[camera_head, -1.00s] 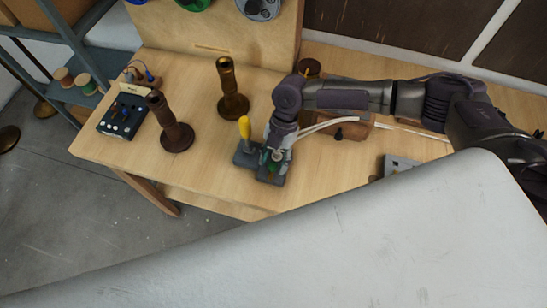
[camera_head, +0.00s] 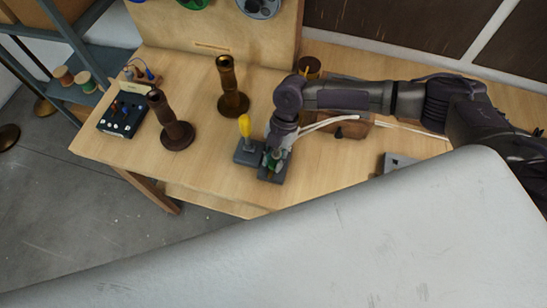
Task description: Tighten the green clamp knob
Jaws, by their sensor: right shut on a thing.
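The green clamp knob (camera_head: 272,161) shows as a small green patch on a dark grey clamp base (camera_head: 247,155) near the front edge of the workbench. My right gripper (camera_head: 274,159) points down over the base and is shut on the green knob, hiding most of it. A yellow-handled lever or tool (camera_head: 244,127) stands upright on the left part of the base, just left of my gripper. My left gripper is not in view.
A dark brown lamp stem (camera_head: 173,125) and a brass-brown one (camera_head: 230,88) stand to the left. A black box with knobs (camera_head: 122,117) sits at the bench's left end. White cords and a wooden block (camera_head: 345,127) lie right of my gripper, under my arm.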

